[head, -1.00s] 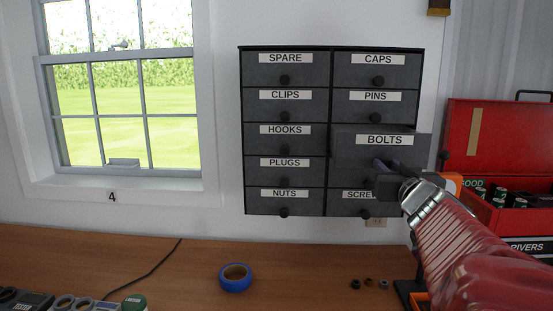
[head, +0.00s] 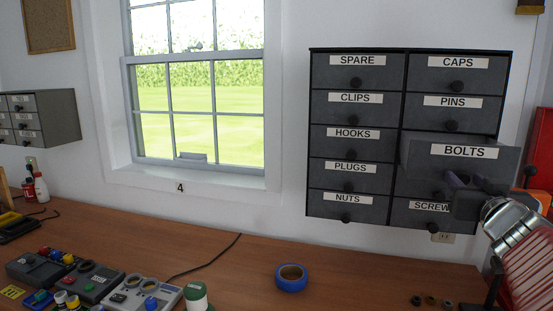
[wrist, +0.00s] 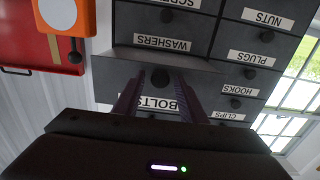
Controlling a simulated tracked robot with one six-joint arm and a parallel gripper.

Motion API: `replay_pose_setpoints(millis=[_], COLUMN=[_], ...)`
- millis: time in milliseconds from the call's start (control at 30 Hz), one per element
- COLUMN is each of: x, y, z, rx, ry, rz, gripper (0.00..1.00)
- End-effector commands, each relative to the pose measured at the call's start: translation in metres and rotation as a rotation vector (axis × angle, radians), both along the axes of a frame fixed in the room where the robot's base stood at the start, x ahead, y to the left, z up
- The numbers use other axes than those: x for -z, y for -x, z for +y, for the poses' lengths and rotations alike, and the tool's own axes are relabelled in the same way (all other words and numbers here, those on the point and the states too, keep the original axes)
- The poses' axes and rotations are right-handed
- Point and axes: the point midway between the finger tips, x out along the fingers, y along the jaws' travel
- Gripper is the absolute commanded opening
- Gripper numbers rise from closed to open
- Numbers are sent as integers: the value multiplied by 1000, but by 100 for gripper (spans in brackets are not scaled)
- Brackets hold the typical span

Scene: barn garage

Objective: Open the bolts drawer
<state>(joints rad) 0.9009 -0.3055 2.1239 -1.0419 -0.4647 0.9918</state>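The bolts drawer (head: 459,150) is dark grey with a white label. It stands out from the front of its cabinet, in the right column under PINS, in the head view. Its inside is hidden from both cameras. In the wrist view, upside down, its label (wrist: 158,103) and round black knob (wrist: 160,77) show between my fingers. My gripper (head: 461,181) is at the lower front of this drawer. In the wrist view my gripper (wrist: 160,82) has its two purple fingers apart, one on each side of the knob, with visible gaps.
The cabinet (head: 404,135) has other labelled drawers, all closed. A red toolbox (wrist: 40,42) and an orange item (wrist: 68,18) are close by. Below, the wooden bench (head: 235,270) holds blue tape (head: 291,278), small nuts (head: 431,301) and several devices at left.

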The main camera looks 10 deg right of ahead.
Motion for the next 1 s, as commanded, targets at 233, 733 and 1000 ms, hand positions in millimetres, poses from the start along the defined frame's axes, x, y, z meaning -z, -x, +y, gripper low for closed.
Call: replay_pose_setpoints(millis=[233,733,1000], x=[-14,-68,-92], y=[0,1,1], z=[0,-1,-1], rx=[-1,1,1], ry=[2,2,1], rz=[-1,-1,0], gripper=[38,38,38])
